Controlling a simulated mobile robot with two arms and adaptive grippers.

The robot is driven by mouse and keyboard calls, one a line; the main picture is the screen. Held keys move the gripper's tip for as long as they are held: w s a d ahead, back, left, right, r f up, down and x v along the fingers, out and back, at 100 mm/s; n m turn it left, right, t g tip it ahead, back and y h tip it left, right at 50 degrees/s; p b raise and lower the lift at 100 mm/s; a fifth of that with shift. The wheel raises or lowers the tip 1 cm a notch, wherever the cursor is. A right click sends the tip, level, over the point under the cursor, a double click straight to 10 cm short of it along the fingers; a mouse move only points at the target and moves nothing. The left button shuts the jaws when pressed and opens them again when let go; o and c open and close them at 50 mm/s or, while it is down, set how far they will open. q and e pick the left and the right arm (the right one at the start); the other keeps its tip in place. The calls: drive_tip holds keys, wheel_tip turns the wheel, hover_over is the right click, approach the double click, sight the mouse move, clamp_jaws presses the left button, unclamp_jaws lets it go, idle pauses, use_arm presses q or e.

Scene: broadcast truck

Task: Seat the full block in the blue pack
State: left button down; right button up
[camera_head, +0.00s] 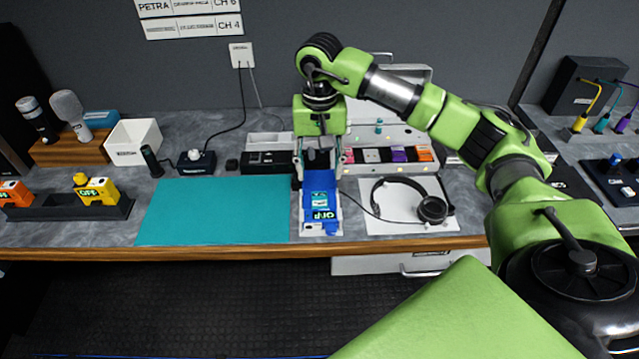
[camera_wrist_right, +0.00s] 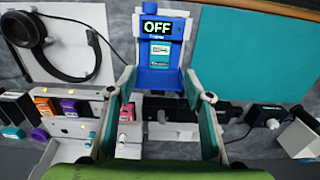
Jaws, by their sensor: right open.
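The blue pack (camera_head: 319,192) lies on a pale stand at the front of the bench, right of the teal mat. Its small display reads OFF, and it carries a teal-and-white label. It also shows in the right wrist view (camera_wrist_right: 158,78). My right gripper (camera_head: 320,177) is above the far end of the pack, its fingers spread to either side. In the right wrist view my right gripper (camera_wrist_right: 161,88) is open, with no block seen held. Several coloured blocks stand in a pale charger (camera_head: 372,168) behind; I cannot tell which is full. My left gripper is not in view.
Headphones (camera_head: 432,208) lie on a white sheet just right of the pack. The teal mat (camera_head: 215,212) is bare. Yellow and orange packs (camera_head: 97,190) stand in a dark tray at far left. A black device (camera_head: 264,161) and a white box (camera_head: 133,141) stand behind.

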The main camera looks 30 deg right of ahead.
drive_tip(key=shift+r, duration=1.6)
